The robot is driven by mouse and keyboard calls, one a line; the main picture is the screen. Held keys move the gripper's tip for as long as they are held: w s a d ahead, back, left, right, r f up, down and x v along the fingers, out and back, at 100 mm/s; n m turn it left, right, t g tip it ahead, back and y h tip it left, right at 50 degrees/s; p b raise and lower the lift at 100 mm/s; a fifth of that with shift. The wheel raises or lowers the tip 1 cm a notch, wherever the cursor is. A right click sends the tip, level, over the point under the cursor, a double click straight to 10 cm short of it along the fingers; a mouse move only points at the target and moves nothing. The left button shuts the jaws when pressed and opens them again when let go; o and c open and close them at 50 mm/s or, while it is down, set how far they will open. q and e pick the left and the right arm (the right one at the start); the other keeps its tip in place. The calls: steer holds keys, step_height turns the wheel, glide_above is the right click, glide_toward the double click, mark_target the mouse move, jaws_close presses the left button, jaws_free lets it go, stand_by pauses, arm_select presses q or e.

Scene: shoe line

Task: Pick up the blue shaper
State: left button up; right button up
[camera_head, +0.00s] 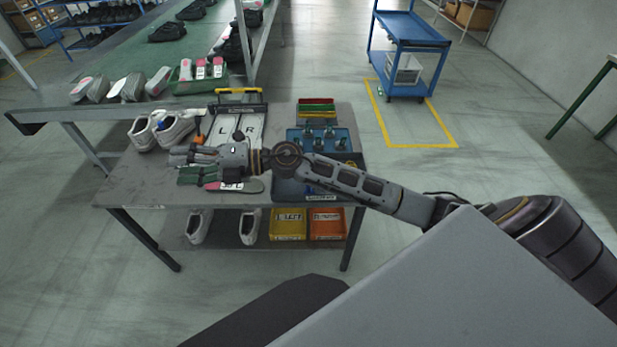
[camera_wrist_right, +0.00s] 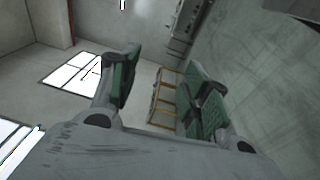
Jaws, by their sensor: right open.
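My right gripper (camera_head: 184,163) reaches in from the right, low over the left part of the grey work table (camera_head: 135,187). Its fingers point left and stand apart. In the right wrist view my right gripper (camera_wrist_right: 165,90) shows two fingers with green pads and nothing between them. My left gripper is out of view.
White shoes (camera_head: 175,129) and a board marked L and R (camera_head: 224,130) lie behind the gripper. Red and green bins (camera_head: 317,106) stand at the back right. Yellow (camera_head: 289,226) and orange bins (camera_head: 327,226) sit on the lower shelf.

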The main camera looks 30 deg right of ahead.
steer(key=d+f+n+g+h, duration=0.55)
steer(key=d+f+h, duration=0.35)
steer(key=d+f, duration=0.35)
steer(key=w+d+f+m+g+h, duration=0.1)
steer(key=d+h, duration=0.6)
steer(key=d, duration=1.4)
steer(key=shift+w+f+m+g+h, duration=0.2)
steer(key=shift+f+m+g+h, duration=0.2)
steer(key=shift+m+g, duration=0.15)
step_height(320, 180, down, 8)
steer(key=shift+a+r+p, duration=0.1)
steer(key=shift+a+p, duration=0.05)
steer(key=shift+p, duration=0.2)
steer(key=shift+f, duration=0.35)
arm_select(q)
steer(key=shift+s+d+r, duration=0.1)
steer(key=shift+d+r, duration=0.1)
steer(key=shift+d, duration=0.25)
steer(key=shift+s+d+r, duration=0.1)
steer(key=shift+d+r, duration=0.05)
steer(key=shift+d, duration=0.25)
